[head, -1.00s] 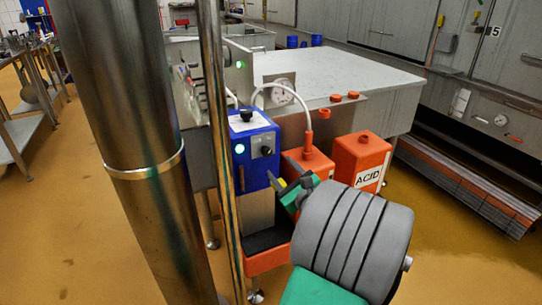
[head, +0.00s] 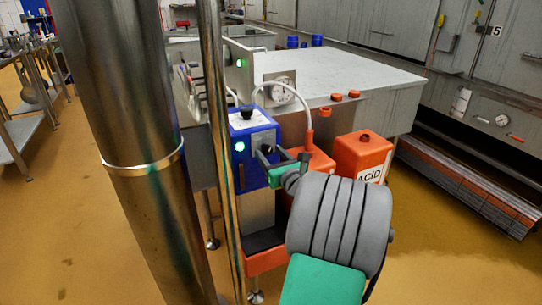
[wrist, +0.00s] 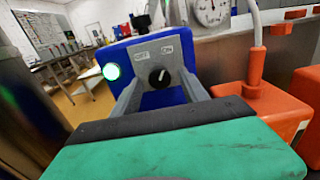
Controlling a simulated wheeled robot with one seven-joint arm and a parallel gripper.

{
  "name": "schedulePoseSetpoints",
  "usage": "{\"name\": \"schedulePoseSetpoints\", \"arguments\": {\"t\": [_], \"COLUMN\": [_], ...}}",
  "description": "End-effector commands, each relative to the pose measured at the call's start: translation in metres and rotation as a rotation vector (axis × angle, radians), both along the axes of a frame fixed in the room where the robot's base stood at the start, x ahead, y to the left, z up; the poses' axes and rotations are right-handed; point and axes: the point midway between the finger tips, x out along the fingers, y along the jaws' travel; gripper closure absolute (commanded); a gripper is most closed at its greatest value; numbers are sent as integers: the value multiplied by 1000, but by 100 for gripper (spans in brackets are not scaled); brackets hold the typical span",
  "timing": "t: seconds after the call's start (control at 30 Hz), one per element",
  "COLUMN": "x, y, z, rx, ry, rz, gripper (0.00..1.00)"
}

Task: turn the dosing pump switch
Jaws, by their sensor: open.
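The dosing pump is a blue box (head: 252,128) on a grey stand in the head view, with a lit green lamp and a black knob on top. Its switch (wrist: 158,78) is a black rotary knob with a white mark, on a grey plate on the front in the wrist view. The mark leans to the right, towards the right-hand label. My gripper (wrist: 157,98) is open, its two grey fingers pointing at the pump face either side of the switch. In the head view my gripper (head: 262,157) is right at the pump front and partly hides the switch. Contact cannot be told.
An orange canister labelled ACID (head: 362,157) and another orange canister (wrist: 262,105) with a white hose stand right of the pump. A steel table (head: 340,75) with a gauge is behind. A large steel column stands at left.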

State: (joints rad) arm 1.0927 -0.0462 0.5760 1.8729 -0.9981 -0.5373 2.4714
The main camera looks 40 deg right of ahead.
Motion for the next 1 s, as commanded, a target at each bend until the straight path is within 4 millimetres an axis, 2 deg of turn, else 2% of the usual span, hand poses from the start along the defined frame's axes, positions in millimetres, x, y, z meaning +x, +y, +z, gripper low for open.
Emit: {"name": "schedulePoseSetpoints", "arguments": {"t": [0.07, 0.63, 1.0], "x": [0, -1, -1], "y": [0, 0, 0], "z": [0, 0, 0], "rx": [0, 0, -14], "ry": [0, 1, 5], "rz": [0, 0, 0], "gripper": [52, 99, 100]}}
